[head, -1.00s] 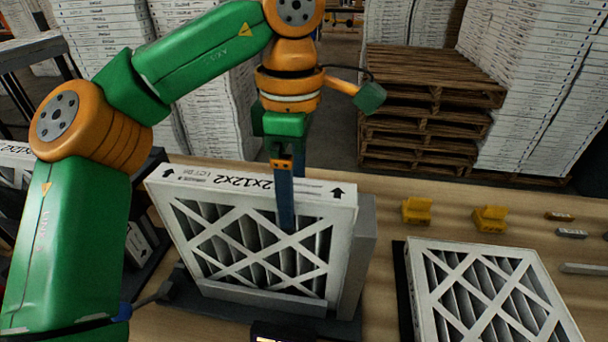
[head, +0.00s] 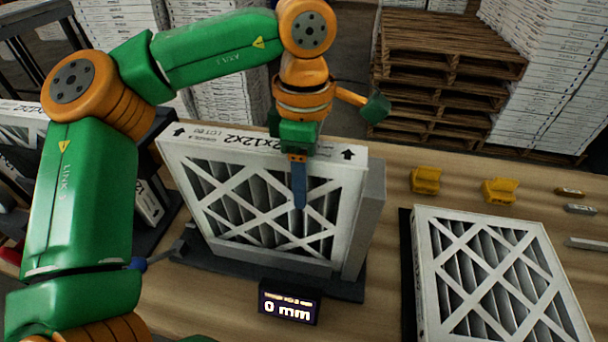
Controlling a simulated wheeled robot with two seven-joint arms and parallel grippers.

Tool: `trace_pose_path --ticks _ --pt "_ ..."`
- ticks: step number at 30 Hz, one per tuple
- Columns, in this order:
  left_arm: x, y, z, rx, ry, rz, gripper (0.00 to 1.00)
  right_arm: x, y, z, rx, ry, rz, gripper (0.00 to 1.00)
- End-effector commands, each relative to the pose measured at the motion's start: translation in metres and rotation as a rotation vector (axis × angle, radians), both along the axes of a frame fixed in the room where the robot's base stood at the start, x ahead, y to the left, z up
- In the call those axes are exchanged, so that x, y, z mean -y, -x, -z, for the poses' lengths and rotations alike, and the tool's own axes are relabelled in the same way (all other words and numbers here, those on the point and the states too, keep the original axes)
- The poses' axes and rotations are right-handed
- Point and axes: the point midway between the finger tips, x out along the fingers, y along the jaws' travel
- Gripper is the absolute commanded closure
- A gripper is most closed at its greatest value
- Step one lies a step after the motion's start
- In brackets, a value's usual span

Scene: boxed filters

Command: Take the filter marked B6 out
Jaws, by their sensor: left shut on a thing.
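A white-framed pleated filter (head: 225,212) stands upright in a grey holder (head: 368,222) on the wooden bench. Its top edge carries the print "2x12x2", arrows and a small lot mark that I cannot read for certain as B6. My left gripper (head: 299,185) comes down from above, right of the middle of the top edge. One blue finger lies over the front face; the other is hidden behind the filter. The gripper is shut on this filter, which still sits in the holder. My right gripper is not in view.
A display (head: 288,303) reading "0 mm" stands before the holder. Another filter (head: 497,270) lies flat at right on a dark base. Two yellow blocks (head: 425,180) (head: 499,191) and small metal pieces lie behind it. More filters (head: 22,125) stand at left.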

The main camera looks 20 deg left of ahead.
Motion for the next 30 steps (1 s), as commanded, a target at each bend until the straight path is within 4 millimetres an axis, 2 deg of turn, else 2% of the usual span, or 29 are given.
trace_pose_path --ticks 23,24,30 --pt "-0.0059 0.0014 -0.0001 0.000 0.000 0.000 1.00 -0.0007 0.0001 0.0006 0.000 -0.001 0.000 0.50" --pt "-0.0059 0.0014 -0.0001 0.000 0.000 0.000 0.36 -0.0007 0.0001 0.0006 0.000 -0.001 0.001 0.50" --pt "-0.0058 0.0014 -0.0002 0.000 0.000 0.000 0.34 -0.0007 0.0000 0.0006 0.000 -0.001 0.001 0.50"
